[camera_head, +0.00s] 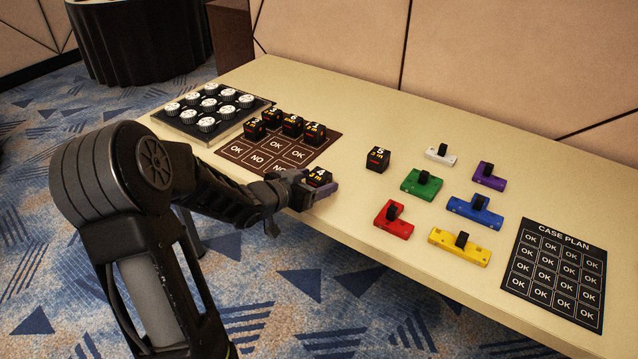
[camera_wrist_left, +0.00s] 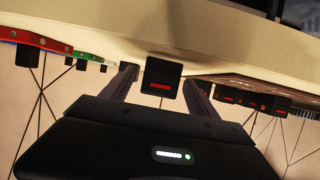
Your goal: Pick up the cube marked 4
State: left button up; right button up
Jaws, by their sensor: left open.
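The cube marked 4 (camera_head: 319,177) is black with yellow and red marks and stands near the table's front edge, in front of the brown OK/NO mat. My left gripper (camera_head: 311,187) is at this cube, with one finger on each side of it. In the left wrist view the black cube (camera_wrist_left: 162,78) shows between the two open fingers (camera_wrist_left: 160,88), with a visible gap on each side. The fingers partly hide the cube's lower part in the head view. My right gripper is not in view.
Another black cube marked 5 (camera_head: 377,158) stands to the right. Several cubes stand along the back of the brown mat (camera_head: 232,152). A tray of white knobs (camera_head: 174,124) is at the far left. Coloured blocks with black knobs, such as the red one (camera_head: 393,222), and a case plan board (camera_head: 509,283) lie right.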

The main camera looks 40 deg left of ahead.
pick_arm(q)
jog(key=shift+x, duration=0.9)
jog(key=c, duration=1.5)
